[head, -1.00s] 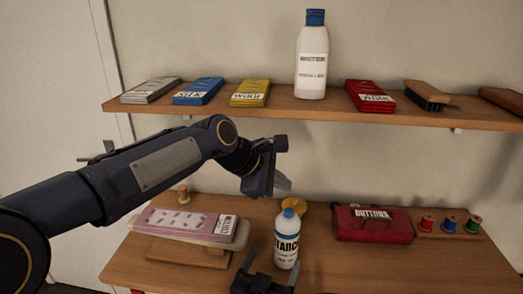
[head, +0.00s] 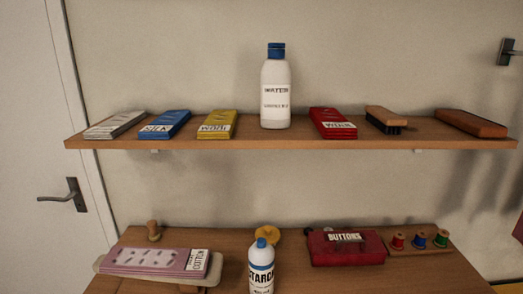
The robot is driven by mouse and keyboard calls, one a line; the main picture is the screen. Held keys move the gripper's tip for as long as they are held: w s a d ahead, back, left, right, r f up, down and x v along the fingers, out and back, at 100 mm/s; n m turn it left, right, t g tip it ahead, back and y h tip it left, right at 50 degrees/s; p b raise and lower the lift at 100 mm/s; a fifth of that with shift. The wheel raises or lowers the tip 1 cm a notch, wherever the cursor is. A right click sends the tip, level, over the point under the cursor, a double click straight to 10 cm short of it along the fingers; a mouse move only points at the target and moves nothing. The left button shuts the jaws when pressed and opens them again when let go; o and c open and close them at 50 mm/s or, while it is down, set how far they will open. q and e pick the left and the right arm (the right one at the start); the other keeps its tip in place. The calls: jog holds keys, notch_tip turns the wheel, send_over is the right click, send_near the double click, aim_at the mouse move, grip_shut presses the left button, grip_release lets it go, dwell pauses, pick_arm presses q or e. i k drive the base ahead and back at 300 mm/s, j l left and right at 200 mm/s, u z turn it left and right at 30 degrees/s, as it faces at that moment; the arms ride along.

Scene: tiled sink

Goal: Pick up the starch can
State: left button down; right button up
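Neither of my grippers shows in the head view now.
The upper shelf (head: 190,133) holds a white water bottle (head: 277,95), several coloured packets and a brush (head: 385,119). On the lower surface, a pink packet (head: 150,261) lies left of the can. A red buttons case (head: 345,248) and thread spools (head: 419,241) lie right.

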aim_at(260, 262)
jog(key=i+l, duration=0.15)
jog(key=l, duration=0.2)
jog(key=i+l, duration=0.1)
jog(key=l, duration=0.25)
jog(key=u, duration=1.65)
